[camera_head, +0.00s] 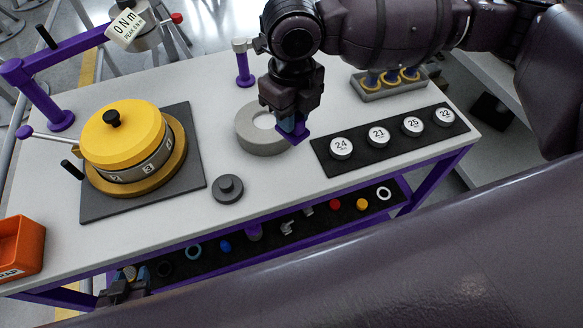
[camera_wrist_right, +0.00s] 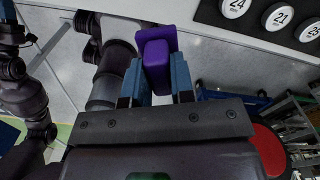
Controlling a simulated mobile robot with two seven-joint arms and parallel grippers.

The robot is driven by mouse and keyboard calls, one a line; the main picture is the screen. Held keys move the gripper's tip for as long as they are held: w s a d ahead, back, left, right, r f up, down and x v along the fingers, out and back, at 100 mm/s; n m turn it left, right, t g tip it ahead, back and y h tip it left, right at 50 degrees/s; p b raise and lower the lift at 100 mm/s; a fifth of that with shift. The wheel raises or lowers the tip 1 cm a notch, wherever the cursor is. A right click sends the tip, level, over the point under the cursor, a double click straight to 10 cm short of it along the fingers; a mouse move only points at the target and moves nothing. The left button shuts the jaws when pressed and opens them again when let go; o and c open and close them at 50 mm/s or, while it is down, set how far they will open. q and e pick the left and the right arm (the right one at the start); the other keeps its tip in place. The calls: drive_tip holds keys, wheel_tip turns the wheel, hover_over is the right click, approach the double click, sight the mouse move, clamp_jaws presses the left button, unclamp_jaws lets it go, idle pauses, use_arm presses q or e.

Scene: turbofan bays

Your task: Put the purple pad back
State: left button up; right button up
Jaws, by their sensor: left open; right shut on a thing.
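The purple pad (camera_wrist_right: 155,62) is between the two blue-grey fingers of my right gripper (camera_wrist_right: 156,85) in the right wrist view. My right gripper (camera_head: 290,122) is shut on it. In the head view the purple pad (camera_head: 296,134) shows below the fingers, in front of the right side of a round grey ring (camera_head: 254,138) on the table. I cannot tell whether pad and ring touch. My left gripper (camera_head: 122,288) is low at the lower left, by the lower shelf, open and mostly dark.
The white table (camera_head: 290,185) holds a yellow-lidded drum (camera_head: 122,135), a small grey weight (camera_head: 228,188), an orange bin (camera_head: 20,248), and a black strip (camera_head: 372,143) with numbered discs. A lower black shelf strip (camera_head: 268,240) carries several small parts. The front middle is clear.

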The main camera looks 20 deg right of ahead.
wheel_tip(320, 180, down, 17)
drive_tip(key=shift+r+b, duration=0.1)
drive_tip(key=shift+b, duration=0.2)
idle(0.3)
drive_tip(key=o, duration=0.8)
wheel_tip(320, 180, up, 12)
drive_tip(key=shift+r, duration=0.1)
idle(0.3)
idle(0.4)
